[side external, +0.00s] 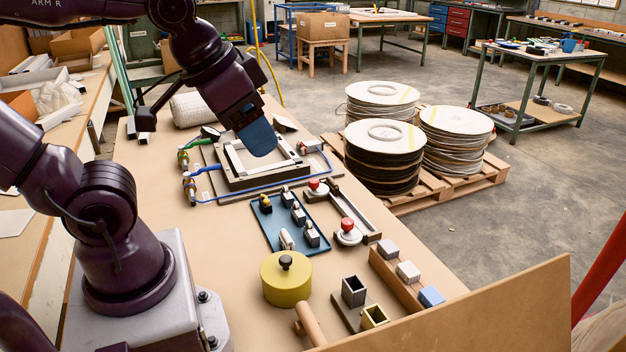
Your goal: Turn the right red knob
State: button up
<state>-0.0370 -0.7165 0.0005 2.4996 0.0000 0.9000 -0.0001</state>
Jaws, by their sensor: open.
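Two red knobs on round white bases are on the table in the side external view. One red knob (314,184) is farther back, by the far end of a dark-edged frame piece. The other, the right red knob (347,225), is nearer the camera and farther right, beside that piece's near end. My gripper (260,138) hangs over the wooden frame fixture (258,172), behind and left of both knobs and apart from them. Its blue pad faces the camera and nothing shows in its grasp. The far finger is hidden.
A blue tray (272,241) with small metal parts lies left of the knobs. A yellow lidded pot (286,280), square cups (354,291) and a block rail (396,278) stand nearer. A board (470,315) edges the front.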

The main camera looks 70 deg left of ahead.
jog(key=w+a+f+n+g+h, duration=0.1)
jog(key=w+a+f+n+g, duration=0.4)
jog(key=w+a+n, duration=0.6)
jog(key=n+t+h, duration=0.2)
jog(key=n+t, duration=0.1)
jog(key=n, duration=1.3)
send_near(313, 180)
jog(key=x, duration=0.9)
jog(key=shift+f, duration=0.1)
jog(key=c, duration=0.9)
